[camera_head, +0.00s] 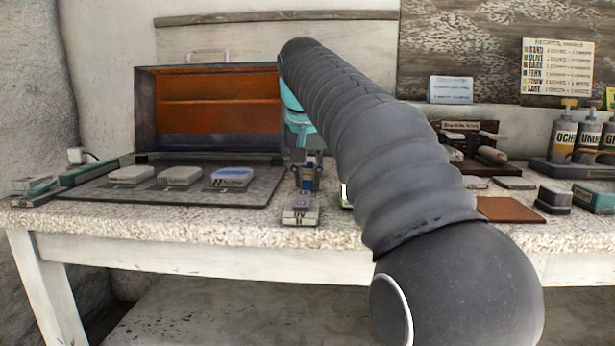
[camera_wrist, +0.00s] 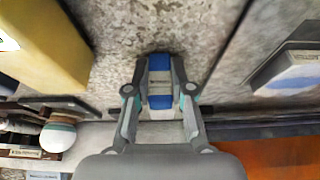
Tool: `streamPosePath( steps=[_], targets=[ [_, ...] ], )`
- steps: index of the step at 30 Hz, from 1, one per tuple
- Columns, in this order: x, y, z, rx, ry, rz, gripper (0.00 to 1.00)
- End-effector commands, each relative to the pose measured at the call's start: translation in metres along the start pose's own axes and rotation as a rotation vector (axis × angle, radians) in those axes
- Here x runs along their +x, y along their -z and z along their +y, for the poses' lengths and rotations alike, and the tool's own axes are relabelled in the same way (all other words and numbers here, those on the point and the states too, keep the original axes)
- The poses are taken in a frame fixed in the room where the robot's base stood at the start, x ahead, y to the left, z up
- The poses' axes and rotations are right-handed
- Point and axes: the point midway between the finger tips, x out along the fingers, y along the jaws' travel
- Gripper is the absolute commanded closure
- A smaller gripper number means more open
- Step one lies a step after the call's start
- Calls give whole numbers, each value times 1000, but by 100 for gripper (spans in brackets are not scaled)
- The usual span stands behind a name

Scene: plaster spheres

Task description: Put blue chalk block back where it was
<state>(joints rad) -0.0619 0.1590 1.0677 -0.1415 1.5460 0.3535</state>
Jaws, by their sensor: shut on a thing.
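My gripper (camera_head: 306,182) hangs down over the front part of the table, just right of the dark tray. In the wrist view my gripper (camera_wrist: 160,88) is shut on the blue chalk block (camera_wrist: 160,102), whose blue ends show above and below the pale fingertips. In the head view a little of the blue chalk block (camera_head: 308,184) shows between the fingers. A small pale block with dark marks (camera_head: 300,211) lies on the table by the front edge, just below the gripper in the picture. I cannot tell whether the held block touches the table.
The dark tray (camera_head: 100,190) holds three pale blocks, the right one (camera_head: 232,177) blue-topped. An open case with an orange inside (camera_head: 215,105) stands behind it. A yellow thing (camera_wrist: 45,45) is at the wrist view's left. Bottles (camera_head: 562,138) and a brown mat (camera_head: 512,209) are on the right.

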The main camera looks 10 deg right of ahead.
Motion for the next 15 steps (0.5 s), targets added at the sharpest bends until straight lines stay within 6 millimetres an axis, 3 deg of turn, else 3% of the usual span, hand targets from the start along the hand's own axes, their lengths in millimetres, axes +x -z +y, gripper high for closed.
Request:
streamPosePath(
  steps=[4, 5, 7, 15],
  targets=[
    [4, -2, 0, 0, 0, 0, 100],
    [3, -1, 0, 0, 0, 0, 71],
    [3, -1, 0, 0, 0, 0, 53],
    [2, -1, 0, 0, 0, 0, 53]
  ],
)
